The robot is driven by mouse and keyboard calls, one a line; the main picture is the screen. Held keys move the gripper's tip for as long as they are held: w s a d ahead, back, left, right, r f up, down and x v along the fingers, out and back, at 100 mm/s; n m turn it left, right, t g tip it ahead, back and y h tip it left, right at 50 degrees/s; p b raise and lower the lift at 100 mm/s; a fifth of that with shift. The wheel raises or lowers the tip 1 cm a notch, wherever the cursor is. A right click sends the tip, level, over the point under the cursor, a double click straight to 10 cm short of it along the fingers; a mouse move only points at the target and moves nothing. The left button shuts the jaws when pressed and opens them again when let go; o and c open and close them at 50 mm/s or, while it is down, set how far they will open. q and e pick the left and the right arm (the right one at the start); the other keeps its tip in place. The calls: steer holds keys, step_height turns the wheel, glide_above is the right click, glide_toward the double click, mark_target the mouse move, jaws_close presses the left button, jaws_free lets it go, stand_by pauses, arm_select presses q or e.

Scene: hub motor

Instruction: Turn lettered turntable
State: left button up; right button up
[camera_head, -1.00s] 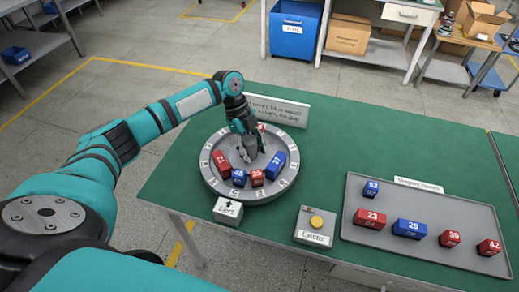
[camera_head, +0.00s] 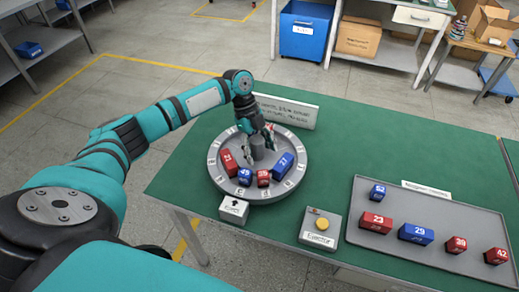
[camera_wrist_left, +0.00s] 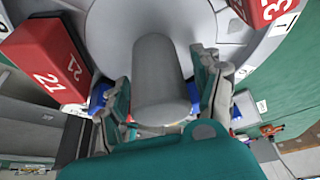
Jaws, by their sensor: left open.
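The round grey turntable (camera_head: 219,181) stands on the green table, with lettered marks around its rim. Red block 21 (camera_head: 229,161), a blue block (camera_head: 246,177), a smaller red block (camera_head: 263,178) and another blue block (camera_head: 284,165) sit on its near half. A grey cylindrical knob (camera_head: 258,150) rises at its centre; it also shows in the left wrist view (camera_wrist_left: 158,75). My left gripper (camera_head: 258,140) is open at the knob, coming from the far side. In the wrist view its fingers (camera_wrist_left: 160,88) stand on either side of the knob. My right gripper is not in view.
A small arrow-marked box (camera_head: 234,210) stands at the turntable's near edge. An ejector box (camera_head: 320,228) with a yellow button is to its right. A grey tray (camera_head: 400,252) holds several numbered blocks. A white sign (camera_head: 290,110) stands behind the turntable.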

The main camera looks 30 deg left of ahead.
arm_select(q)
steer(key=v, duration=1.2)
steer(key=shift+f, duration=0.15)
stand_by(0.6)
